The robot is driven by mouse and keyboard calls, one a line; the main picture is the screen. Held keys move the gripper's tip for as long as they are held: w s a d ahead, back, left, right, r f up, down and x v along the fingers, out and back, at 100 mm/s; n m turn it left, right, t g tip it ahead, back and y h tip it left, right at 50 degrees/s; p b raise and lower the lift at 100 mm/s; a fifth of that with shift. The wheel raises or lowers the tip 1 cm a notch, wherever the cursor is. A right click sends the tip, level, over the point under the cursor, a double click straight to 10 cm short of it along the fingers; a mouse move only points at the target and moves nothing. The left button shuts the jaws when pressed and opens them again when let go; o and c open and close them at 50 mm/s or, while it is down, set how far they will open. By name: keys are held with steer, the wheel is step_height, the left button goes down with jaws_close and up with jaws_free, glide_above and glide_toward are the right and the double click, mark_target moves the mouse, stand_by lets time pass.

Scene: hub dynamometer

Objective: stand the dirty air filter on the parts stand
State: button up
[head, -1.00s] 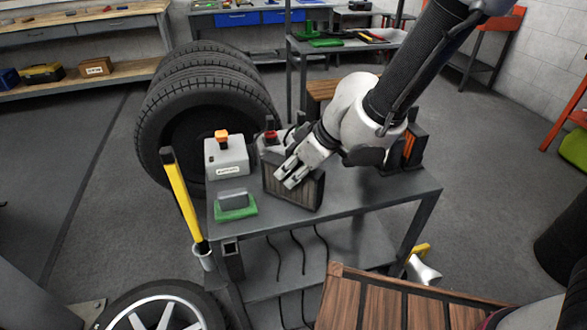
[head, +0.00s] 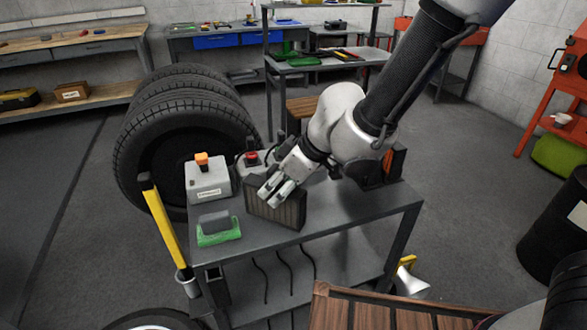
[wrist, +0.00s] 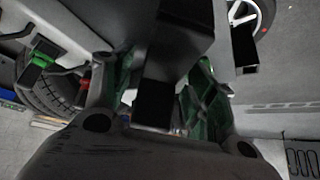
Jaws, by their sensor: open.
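The dirty air filter (head: 284,208), a dark brown-grey pleated panel, stands upright on the grey top of the parts stand (head: 335,216), near its front edge. My gripper (head: 273,191) is open, with its pale fingers at the filter's upper left, overlapping its near face in the head view. Whether the fingers touch it is not clear. In the wrist view my gripper (wrist: 160,95) has its fingers spread, with dark shapes between and above them that I cannot clearly identify.
On the stand are a grey box with an orange top (head: 207,180), a red button (head: 251,157) and a green-based block (head: 217,230). A dark orange-marked object (head: 396,163) is partly behind my arm. Tyres (head: 180,130) stand behind; a yellow-handled tool (head: 162,230) is at left.

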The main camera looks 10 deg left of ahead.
steer(key=v, duration=1)
